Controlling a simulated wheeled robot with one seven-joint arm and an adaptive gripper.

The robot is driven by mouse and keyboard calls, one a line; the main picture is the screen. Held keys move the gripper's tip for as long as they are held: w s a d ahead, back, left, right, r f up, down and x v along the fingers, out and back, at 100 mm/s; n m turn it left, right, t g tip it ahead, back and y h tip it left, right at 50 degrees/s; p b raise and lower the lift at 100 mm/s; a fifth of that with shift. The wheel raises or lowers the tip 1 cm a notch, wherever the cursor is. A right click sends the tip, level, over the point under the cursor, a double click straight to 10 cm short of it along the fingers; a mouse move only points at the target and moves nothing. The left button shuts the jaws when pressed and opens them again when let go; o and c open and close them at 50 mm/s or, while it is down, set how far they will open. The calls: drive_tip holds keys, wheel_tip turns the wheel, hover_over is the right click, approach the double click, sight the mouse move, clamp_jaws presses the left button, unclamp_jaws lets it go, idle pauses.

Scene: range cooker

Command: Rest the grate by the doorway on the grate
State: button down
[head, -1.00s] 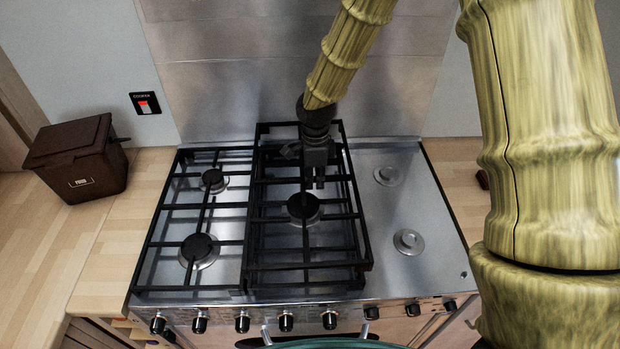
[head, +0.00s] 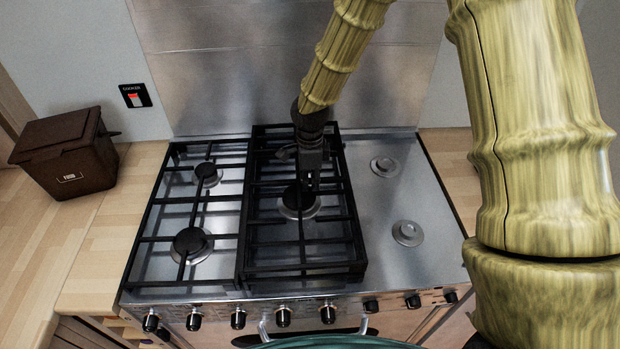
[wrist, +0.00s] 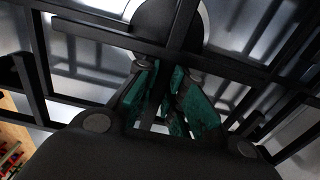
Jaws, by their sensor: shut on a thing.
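My gripper (head: 309,187) is over the middle of the cooker, pointing down. In the wrist view its teal-padded fingers (wrist: 168,78) are closed on a bar of a black grate. That held grate (head: 352,212) lies level over the middle burner. Another black grate shows close beneath it, roughly lined up, so their bars overlap in the head view. I cannot tell whether the two touch all round. A separate black grate (head: 152,232) sits on the left burners. The doorway is not clearly visible.
The right side of the steel hob (head: 385,265) is bare, with two uncovered burners (head: 407,233). A brown food bin (head: 70,155) stands on the wooden counter at left. Control knobs line the front edge. A steel splashback (head: 230,90) rises behind.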

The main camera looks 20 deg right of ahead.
drive_tip(key=shift+f, duration=0.5)
idle(1.5)
drive_tip(key=c, duration=1.4)
unclamp_jaws()
drive_tip(key=shift+s, duration=0.1)
